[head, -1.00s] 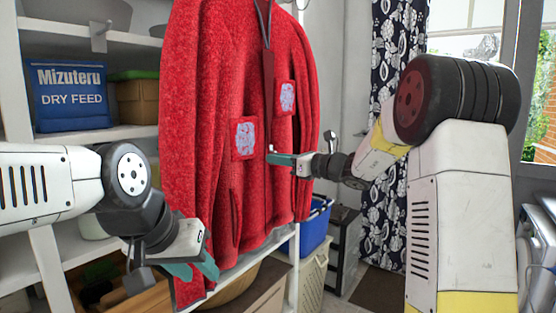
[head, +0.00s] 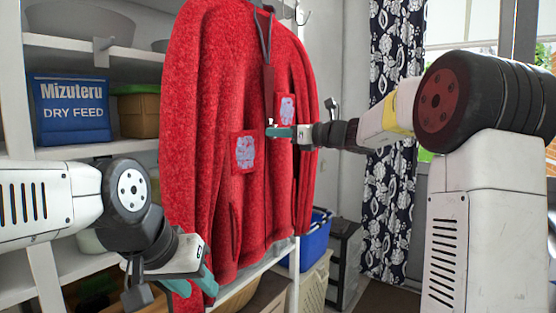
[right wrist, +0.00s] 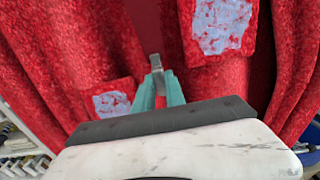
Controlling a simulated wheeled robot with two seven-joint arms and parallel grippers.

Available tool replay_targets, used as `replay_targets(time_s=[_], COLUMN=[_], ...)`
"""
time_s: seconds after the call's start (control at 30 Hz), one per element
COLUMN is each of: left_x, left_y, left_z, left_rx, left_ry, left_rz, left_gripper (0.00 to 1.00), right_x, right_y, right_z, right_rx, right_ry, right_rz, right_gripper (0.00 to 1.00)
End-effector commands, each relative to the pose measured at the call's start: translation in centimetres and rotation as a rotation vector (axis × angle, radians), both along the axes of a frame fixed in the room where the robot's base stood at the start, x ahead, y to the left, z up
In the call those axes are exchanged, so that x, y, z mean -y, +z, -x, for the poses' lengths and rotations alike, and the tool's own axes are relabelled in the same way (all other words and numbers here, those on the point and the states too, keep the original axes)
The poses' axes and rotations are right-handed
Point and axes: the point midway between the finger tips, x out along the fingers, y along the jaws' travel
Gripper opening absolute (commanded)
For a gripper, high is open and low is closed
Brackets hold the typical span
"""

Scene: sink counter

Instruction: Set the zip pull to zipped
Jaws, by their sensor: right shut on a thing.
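A red fleece jacket (head: 215,100) with two patterned pocket patches hangs upright in the head view. Its small metal zip pull (head: 270,122) sits on the front, about level with the patches. Above it a narrow darker strip runs up to the collar; below it the front edges look together. My right gripper (head: 273,131) is shut on the zip pull, which also shows as a grey tab between the teal fingertips in the right wrist view (right wrist: 155,62).
White shelves (head: 100,148) with a blue dry feed box (head: 70,110) stand behind at the left. A blue basket (head: 317,235) is below right of the jacket, and a dark floral curtain (head: 390,190) hangs further right.

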Motion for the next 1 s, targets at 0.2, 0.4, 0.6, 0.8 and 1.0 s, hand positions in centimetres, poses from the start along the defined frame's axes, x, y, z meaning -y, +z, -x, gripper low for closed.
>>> replay_targets(time_s=[0.2, 0.4, 0.6, 0.8, 1.0], left_x=[0.0, 0.0, 0.0, 0.0, 0.0], left_y=[0.0, 0.0, 0.0, 0.0, 0.0], left_z=[0.0, 0.0, 0.0, 0.0, 0.0], left_rx=[0.000, 0.000, 0.000, 0.000, 0.000], left_ry=[0.000, 0.000, 0.000, 0.000, 0.000], left_rz=[0.000, 0.000, 0.000, 0.000, 0.000], left_gripper=[0.36, 0.36, 0.36, 0.36, 0.36], right_x=[0.1, 0.0, 0.0, 0.0, 0.0], right_y=[7.3, 12.0, 14.7, 15.7, 15.8], right_z=[0.0, 0.0, 0.0, 0.0, 0.1], right_rx=[0.009, 0.007, 0.003, 0.001, 0.002], right_ry=[-0.001, 0.000, 0.000, 0.001, 0.001], right_rz=[0.001, 0.000, 0.000, -0.002, -0.002], right_gripper=[0.00, 0.00, 0.00, 0.00, 0.00])
